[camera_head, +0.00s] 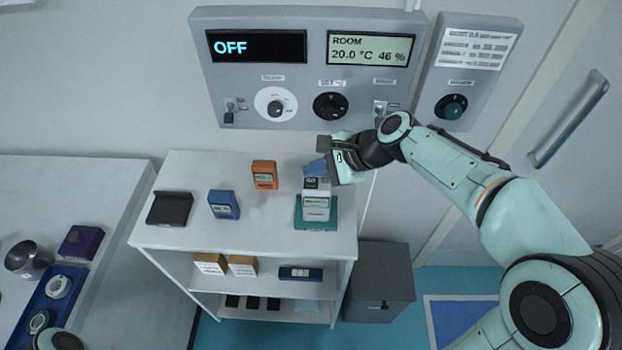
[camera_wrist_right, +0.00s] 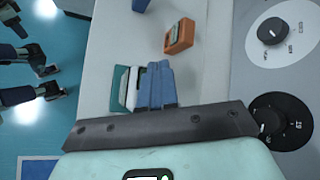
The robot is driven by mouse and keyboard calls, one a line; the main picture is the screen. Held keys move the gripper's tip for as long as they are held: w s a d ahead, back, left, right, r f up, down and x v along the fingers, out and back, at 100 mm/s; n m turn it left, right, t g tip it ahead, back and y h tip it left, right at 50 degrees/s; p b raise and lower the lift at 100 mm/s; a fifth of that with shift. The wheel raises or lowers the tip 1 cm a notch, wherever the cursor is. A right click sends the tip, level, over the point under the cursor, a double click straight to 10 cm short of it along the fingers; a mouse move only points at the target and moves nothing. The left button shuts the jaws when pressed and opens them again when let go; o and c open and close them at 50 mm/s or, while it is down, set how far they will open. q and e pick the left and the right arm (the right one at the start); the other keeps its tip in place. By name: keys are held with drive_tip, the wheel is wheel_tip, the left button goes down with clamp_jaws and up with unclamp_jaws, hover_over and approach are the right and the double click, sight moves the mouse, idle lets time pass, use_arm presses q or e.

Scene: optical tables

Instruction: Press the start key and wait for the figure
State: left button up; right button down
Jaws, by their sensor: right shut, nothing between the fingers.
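A small white instrument with a display (camera_head: 316,203) stands in a teal base (camera_head: 316,224) at the right of the white shelf unit's top. My right gripper (camera_head: 315,168) is shut and empty, with its blue fingertips just over the instrument's upper end. In the right wrist view the shut blue fingers (camera_wrist_right: 158,85) cover part of the instrument, and the teal base (camera_wrist_right: 119,88) shows beside them. I cannot tell whether the fingertips touch it. No start key can be made out. My left gripper is not in view.
An orange device (camera_head: 264,175), a blue device (camera_head: 224,205) and a black stand (camera_head: 170,208) are on the shelf top (camera_head: 262,225). The wall panel (camera_head: 290,120) behind has a display reading OFF (camera_head: 256,47), a room display (camera_head: 370,49) and knobs. A grey cabinet (camera_head: 380,285) stands at right.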

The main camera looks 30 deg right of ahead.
sight(314, 182)
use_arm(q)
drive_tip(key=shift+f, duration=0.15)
use_arm(e)
drive_tip(key=shift+f, duration=0.2)
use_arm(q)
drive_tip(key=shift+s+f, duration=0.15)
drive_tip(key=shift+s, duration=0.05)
use_arm(e)
drive_tip(key=shift+f, duration=0.25)
use_arm(q)
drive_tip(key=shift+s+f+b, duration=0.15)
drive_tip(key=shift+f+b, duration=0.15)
drive_tip(key=shift+b, duration=0.15)
use_arm(e)
drive_tip(key=shift+f, duration=0.45)
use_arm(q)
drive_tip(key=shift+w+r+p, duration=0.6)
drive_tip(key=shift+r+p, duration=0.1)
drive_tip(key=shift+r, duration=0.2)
use_arm(e)
drive_tip(key=shift+r, duration=0.9)
drive_tip(key=shift+r+p, duration=0.4)
drive_tip(key=shift+r, duration=0.15)
drive_tip(key=shift+r+p, duration=1.35)
drive_tip(key=shift+r, duration=0.65)
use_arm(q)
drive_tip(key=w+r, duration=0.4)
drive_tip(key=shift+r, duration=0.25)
